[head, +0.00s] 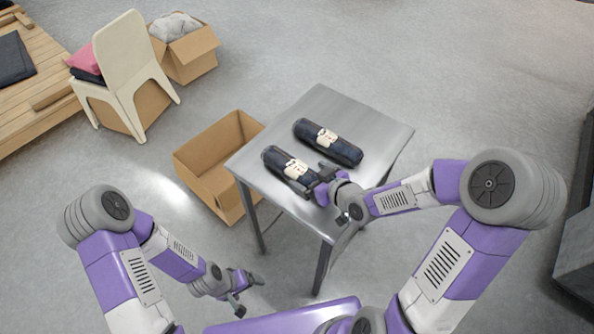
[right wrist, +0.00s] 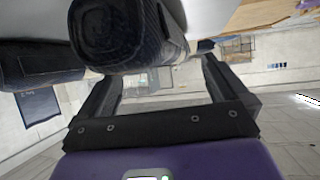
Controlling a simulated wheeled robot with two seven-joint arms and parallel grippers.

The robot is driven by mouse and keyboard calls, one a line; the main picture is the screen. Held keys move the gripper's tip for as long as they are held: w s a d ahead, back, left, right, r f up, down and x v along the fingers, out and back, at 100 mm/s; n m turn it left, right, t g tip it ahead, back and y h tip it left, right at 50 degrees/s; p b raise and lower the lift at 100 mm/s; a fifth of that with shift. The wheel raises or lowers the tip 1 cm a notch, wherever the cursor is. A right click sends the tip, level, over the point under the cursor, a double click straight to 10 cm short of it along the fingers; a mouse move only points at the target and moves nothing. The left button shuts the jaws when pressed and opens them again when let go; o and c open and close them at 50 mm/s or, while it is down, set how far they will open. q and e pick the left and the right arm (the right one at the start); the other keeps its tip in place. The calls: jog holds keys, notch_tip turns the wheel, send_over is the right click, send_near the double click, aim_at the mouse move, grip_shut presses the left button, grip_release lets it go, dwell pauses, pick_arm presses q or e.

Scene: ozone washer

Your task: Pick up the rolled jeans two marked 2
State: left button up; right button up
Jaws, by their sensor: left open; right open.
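Two dark blue rolled jeans lie on the grey metal table (head: 335,103). Each has a pale label with markings too small to read, so I cannot tell which is marked 2. The nearer roll (head: 275,158) lies left of the farther roll (head: 345,152). My right gripper (head: 324,184) is open at the near-right end of the nearer roll. In the right wrist view, a roll's round end (right wrist: 108,36) shows large beside the open fingers (right wrist: 158,78); contact is unclear. Another roll (right wrist: 35,68) shows at left. My left gripper (head: 246,291) is open, empty and low, left of the table.
An open, empty-looking cardboard box (head: 190,165) stands on the floor against the table's left side. A white chair (head: 122,60) with folded cloth and a box with grey cloth (head: 185,55) stand farther back. The table's far end is bare.

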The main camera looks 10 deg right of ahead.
aim_at(303, 172)
jog(key=b+x, duration=0.1)
jog(key=x, duration=0.3)
jog(key=shift+w+a, duration=0.15)
jog(key=shift+w, duration=0.05)
jog(key=shift+c, duration=0.5)
